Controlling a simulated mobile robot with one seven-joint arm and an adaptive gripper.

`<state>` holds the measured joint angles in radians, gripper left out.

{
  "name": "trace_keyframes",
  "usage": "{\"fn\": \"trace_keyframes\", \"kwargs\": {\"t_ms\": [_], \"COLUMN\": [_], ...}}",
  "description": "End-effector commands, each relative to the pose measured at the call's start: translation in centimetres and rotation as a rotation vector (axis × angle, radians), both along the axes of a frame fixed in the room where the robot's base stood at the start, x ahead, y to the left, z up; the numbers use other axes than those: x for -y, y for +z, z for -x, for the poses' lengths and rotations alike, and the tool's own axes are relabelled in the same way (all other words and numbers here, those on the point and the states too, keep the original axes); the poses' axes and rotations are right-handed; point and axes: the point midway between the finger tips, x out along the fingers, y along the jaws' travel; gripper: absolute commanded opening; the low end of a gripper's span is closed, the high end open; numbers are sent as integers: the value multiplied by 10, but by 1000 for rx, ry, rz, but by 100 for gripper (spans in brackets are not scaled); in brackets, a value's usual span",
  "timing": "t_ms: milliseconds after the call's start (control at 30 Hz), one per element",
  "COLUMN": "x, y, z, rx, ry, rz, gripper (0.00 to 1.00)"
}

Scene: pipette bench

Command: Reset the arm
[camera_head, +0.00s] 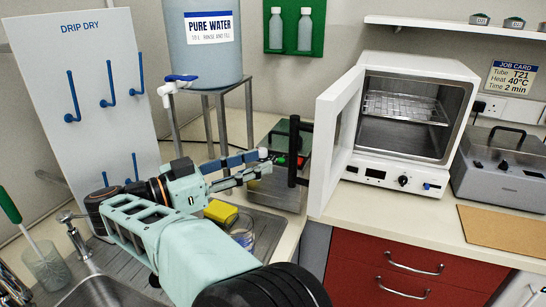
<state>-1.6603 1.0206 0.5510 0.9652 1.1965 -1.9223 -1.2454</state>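My arm reaches in from the bottom of the picture, past the sink and toward the middle of the bench. My gripper (266,161) points right, in front of a metal box-like device with a dark green top (285,136). Its two fingers show a gap between their tips, and I see nothing held in it.
The open white oven (420,68) has its door (336,135) swung out to the right of my gripper. A water tank (203,60) stands on a metal frame behind. A yellow sponge (221,212) and a glass beaker (243,232) are close to my arm. A cork-coloured mat (503,230) lies right.

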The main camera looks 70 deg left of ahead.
Motion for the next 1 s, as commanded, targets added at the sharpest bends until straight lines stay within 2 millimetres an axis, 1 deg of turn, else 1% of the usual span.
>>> {"fn": "trace_keyframes", "kwargs": {"t_ms": [33,100,200,800,867,933,967,1000], "x": [1,2,3,3,1,-2,-5,-8], "y": [0,0,0,1,7,21,31,47], "z": [6,11,14,14,10,0,-6,-16], "rx": [0,0,0,1,7,24,37,56], "ry": [1,1,0,0,5,18,28,45], "rz": [0,0,0,-1,-15,-49,-74,-112], "gripper": [33,33,33,33,33,33,33,33]}}
